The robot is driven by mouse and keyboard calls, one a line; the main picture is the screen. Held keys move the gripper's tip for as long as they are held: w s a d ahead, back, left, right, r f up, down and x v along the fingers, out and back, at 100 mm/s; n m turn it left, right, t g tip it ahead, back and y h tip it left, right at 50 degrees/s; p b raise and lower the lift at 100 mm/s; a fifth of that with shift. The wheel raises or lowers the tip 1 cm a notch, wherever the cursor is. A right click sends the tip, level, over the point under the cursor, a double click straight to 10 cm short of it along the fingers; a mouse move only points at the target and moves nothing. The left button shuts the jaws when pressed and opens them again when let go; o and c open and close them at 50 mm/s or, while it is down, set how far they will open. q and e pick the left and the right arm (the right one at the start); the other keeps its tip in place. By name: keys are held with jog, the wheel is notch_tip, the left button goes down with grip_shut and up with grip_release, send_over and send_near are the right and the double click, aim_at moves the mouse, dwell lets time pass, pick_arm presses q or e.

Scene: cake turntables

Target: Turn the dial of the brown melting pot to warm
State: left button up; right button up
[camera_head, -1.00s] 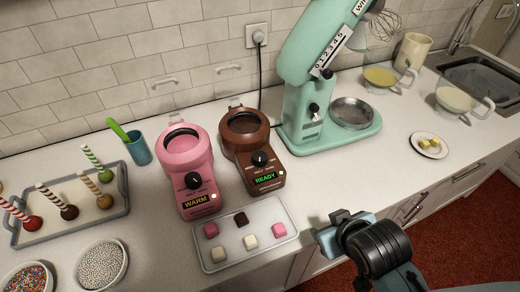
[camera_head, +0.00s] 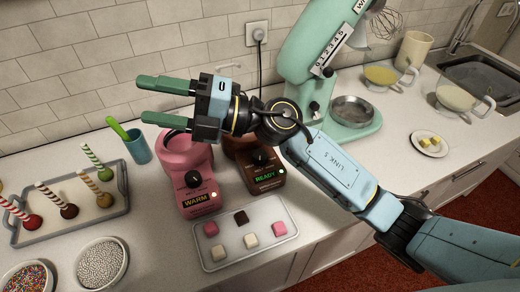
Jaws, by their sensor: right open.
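The brown melting pot (camera_head: 265,184) stands on the counter, right of the pink one. Its black dial (camera_head: 261,157) shows just below my right arm, and its green display reads READY. My arm hides most of the pot's bowl. My right gripper (camera_head: 150,100) is open and empty, its green fingers spread and pointing left, above and behind the pink melting pot (camera_head: 188,195). It is apart from the brown pot's dial, up and to its left. The pink pot's display reads WARM. My left gripper does not show.
A tray (camera_head: 247,262) of pink, white and dark cubes lies in front of the pots. A green stand mixer (camera_head: 303,108) stands right of the brown pot. A cake-pop tray (camera_head: 58,228), a blue cup (camera_head: 139,148) and sprinkle bowls are at left.

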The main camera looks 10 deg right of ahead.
notch_tip(320, 180, down, 6)
jog(key=a+n+g+h, duration=0.1)
jog(key=n+g+h, duration=0.4)
jog(key=h, duration=0.1)
jog(key=t+h, duration=0.2)
jog(key=h, duration=1.3)
send_over(260, 155)
notch_tip(260, 155, down, 6)
notch_tip(260, 155, down, 12)
jog(key=shift+f+p, duration=0.15)
jog(key=shift+p, duration=0.45)
jog(key=c, duration=1)
